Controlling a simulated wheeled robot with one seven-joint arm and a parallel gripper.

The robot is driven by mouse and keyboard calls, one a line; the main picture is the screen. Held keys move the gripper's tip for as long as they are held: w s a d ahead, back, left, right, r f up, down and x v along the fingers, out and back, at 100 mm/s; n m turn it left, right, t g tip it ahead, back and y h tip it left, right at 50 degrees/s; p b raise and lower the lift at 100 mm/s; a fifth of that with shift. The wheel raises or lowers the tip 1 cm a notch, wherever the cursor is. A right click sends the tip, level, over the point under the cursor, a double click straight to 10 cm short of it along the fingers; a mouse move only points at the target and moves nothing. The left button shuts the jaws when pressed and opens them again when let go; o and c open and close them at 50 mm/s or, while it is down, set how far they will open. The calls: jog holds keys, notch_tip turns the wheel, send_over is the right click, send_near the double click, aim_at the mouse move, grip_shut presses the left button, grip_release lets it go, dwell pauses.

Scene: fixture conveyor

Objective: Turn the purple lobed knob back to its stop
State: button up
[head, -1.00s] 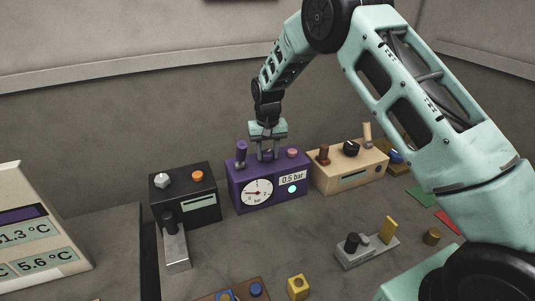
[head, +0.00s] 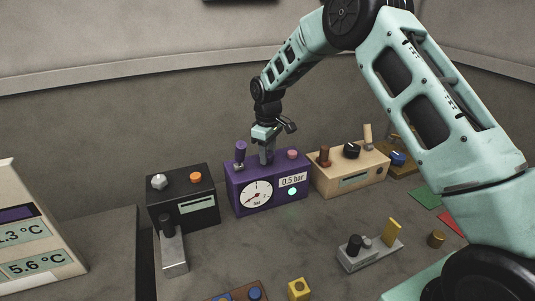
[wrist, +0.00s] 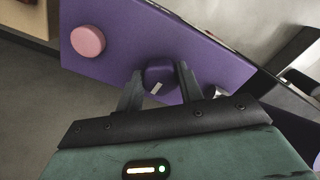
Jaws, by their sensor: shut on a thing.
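The purple lobed knob (wrist: 158,76) sits on top of the purple box (head: 236,200), and a pale mark shows on it in the wrist view. My gripper (head: 267,160) points down onto the box top between the purple lever (head: 240,152) and the pink button (head: 292,154). In the wrist view my gripper (wrist: 160,84) has one finger on each side of the knob, shut on it. In the head view the fingers hide most of the knob. The box front has a round dial (head: 256,194) and a display (head: 293,180) reading 0.5 bar.
A black box (head: 185,205) with a grey knob and orange button stands to the left. A beige box (head: 350,178) with a lever and black knob stands close on the right. A grey fixture (head: 370,255) and a yellow block (head: 299,289) lie in front.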

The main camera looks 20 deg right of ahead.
jog(key=shift+n, duration=0.6)
jog(key=shift+r, duration=0.1)
jog(key=o, duration=1)
notch_tip(320, 180, up, 17)
jog(key=b, duration=0.3)
jog(key=shift+r, duration=0.2)
